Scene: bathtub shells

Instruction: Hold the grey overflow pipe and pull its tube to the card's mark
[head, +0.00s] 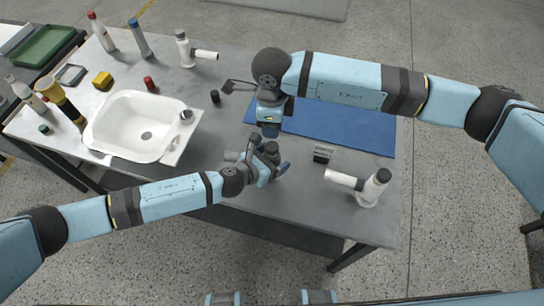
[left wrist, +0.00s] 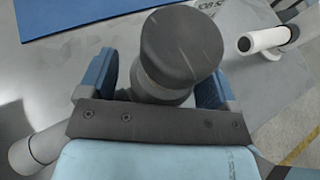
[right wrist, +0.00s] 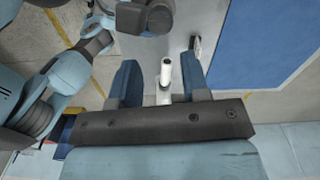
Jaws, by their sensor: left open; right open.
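The grey overflow pipe (head: 271,149) stands near the table's front edge; in the left wrist view its dark round cap (left wrist: 182,45) is large. Its lighter grey tube (left wrist: 38,150) points to the lower left there, and to the left in the head view (head: 232,156). My left gripper (head: 268,166) is open, with one finger on each side of the pipe's body; contact cannot be told. My right gripper (head: 270,130) is open and empty above the blue mat's near edge.
A white pipe (head: 375,188) with a white tube stands at the right; another (head: 185,48) stands at the back. The blue mat (head: 345,125) lies behind. A white basin (head: 140,125), bottles and small caps fill the left. Bare table lies between card-like piece and right white pipe.

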